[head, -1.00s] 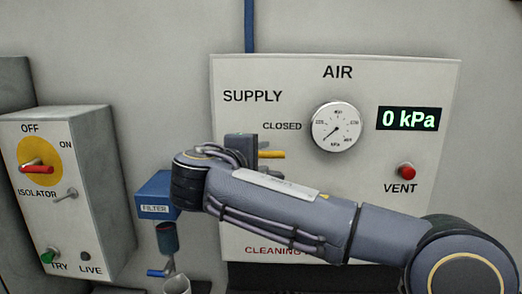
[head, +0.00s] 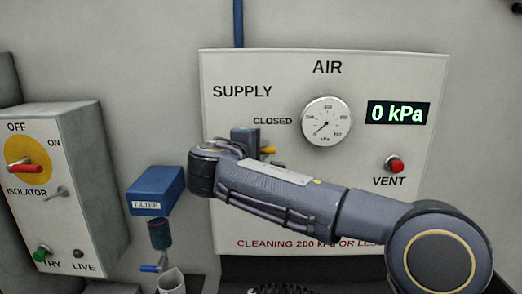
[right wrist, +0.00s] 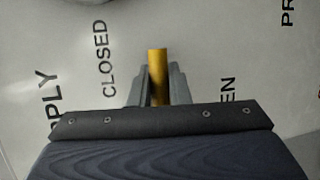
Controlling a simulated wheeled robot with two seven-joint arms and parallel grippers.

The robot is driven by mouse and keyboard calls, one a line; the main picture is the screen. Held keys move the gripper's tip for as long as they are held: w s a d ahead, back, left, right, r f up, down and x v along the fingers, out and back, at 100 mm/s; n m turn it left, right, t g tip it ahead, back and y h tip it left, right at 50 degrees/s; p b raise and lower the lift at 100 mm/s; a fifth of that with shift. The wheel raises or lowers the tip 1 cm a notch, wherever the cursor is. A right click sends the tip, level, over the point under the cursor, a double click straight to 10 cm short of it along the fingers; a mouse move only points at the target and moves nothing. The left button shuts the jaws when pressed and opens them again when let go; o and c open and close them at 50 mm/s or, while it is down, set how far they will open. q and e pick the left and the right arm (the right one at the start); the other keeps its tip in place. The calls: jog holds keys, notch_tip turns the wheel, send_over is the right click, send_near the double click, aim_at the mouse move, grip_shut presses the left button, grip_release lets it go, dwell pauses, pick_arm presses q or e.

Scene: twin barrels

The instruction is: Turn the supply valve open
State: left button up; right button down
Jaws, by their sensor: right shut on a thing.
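The supply valve's yellow handle (head: 269,150) shows as a small piece beside my right gripper (head: 262,150), below the CLOSED label on the white air panel (head: 300,75). The valve body and most of the handle are hidden behind my gripper and forearm. In the right wrist view the yellow handle (right wrist: 158,75) stands between the two grey fingers of my right gripper (right wrist: 158,85), which is shut on it. There CLOSED is printed left of the handle, and a partly hidden label ending in EN is to its right. My left gripper is out of view.
The gauge (head: 326,121) needle points low left and the display (head: 397,113) reads 0 kPa. A red vent button (head: 394,164) is at right. A blue filter (head: 155,190) and the isolator box (head: 70,180) with a red handle (head: 25,168) stand left.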

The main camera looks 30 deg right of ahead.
jog(key=shift+f, duration=0.15)
jog(key=w+a+f+m+t+y+b, duration=0.2)
jog(key=m+y+b, duration=0.6)
jog(key=m+b, duration=0.4)
jog(key=shift+w+a+f+t+b, duration=0.35)
jog(key=shift+a+f+t+b, duration=0.35)
jog(key=shift+a+f+b, duration=0.7)
jog(key=shift+d, duration=0.1)
jog(key=c, duration=1.4)
grip_release()
jog(key=shift+o, duration=0.2)
